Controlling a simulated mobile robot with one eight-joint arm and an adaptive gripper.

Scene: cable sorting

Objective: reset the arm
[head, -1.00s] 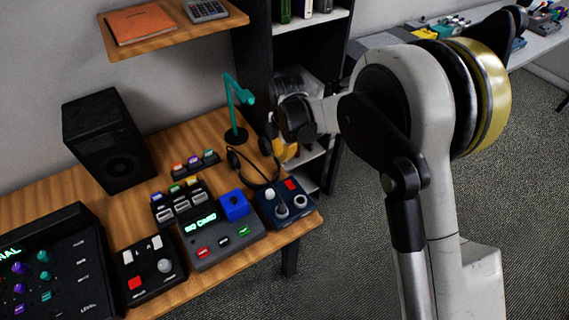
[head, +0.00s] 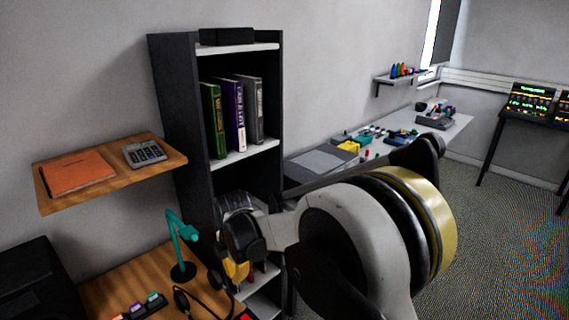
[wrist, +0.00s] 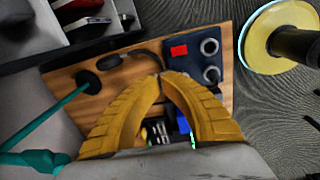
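My gripper (wrist: 161,75) shows in the wrist view as two yellow ribbed fingers whose tips come together, with nothing seen between the tips. It points down over the wooden desk (wrist: 138,73). In the head view my yellow fingers (head: 237,271) show small below my bent arm, beside the shelf unit and right of the teal lamp (head: 178,240); the arm partly hides them. The lamp also shows at the left of the wrist view (wrist: 50,118).
A blue panel (wrist: 185,65) with a red button and knobs lies on the desk near a headset (head: 195,300). A tall black shelf unit (head: 168,90) with books stands behind my arm. A wall shelf (head: 110,178) is at left. Open carpet (head: 490,240) lies right.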

